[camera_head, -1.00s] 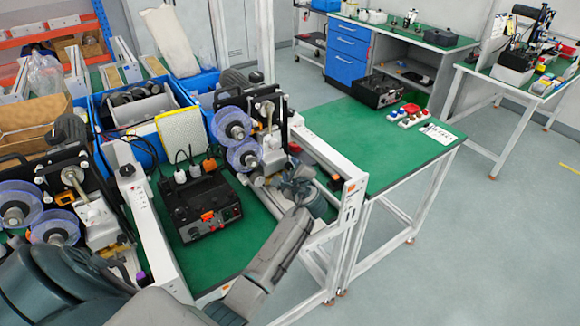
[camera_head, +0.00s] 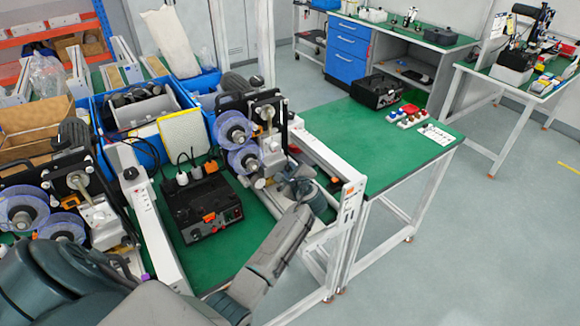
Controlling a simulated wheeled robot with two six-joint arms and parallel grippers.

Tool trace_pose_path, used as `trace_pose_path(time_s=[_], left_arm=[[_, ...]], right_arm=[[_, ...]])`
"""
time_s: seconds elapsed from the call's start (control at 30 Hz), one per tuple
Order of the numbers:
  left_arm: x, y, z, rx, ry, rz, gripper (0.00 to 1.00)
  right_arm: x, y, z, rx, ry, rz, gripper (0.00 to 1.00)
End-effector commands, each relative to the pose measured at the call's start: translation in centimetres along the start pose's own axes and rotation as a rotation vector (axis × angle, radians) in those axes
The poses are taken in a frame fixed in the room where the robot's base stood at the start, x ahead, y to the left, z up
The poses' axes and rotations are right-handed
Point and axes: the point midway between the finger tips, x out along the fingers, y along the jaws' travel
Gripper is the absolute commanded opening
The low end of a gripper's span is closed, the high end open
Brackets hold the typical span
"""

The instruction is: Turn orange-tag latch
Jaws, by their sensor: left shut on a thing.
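My left arm comes in from the lower left. Its gripper (camera_head: 296,184) is at the front right end of the nearer-middle coder (camera_head: 262,140), beside the white rail. The jaws are shut on a small part there, the latch, which is mostly hidden by the gripper. A small orange tag (camera_head: 335,180) shows just right of the gripper, near the rail's end. The coder has two clear blue-tinted reels on its left side. My right gripper is not in view.
A black control box (camera_head: 203,208) with an orange switch stands left of the gripper on the green bench. Another coder (camera_head: 80,195) stands further left. White rails (camera_head: 152,225) flank the box. Blue bins (camera_head: 140,100) stand behind. The green bench right of the rail (camera_head: 360,130) is mostly clear.

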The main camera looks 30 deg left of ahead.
Motion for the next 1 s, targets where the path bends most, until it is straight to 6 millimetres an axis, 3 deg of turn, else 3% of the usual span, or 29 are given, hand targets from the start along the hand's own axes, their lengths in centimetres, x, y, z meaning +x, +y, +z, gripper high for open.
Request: trace_pose_path(time_s=[0.03, 0.3, 1.0], left_arm=[[-0.3, -0.7, 0.5, 0.036, 0.002, 0.018, 0.0], [-0.1, -0.6, 0.2, 0.226, 0.002, 0.096, 0.0], [0.0, -0.2, 0.0, 0.242, 0.0, 0.1, 0.0]], right_arm=[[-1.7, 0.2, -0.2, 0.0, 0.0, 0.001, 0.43], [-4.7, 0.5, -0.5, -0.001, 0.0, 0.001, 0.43], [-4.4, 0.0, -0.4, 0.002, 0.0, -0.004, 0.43]])
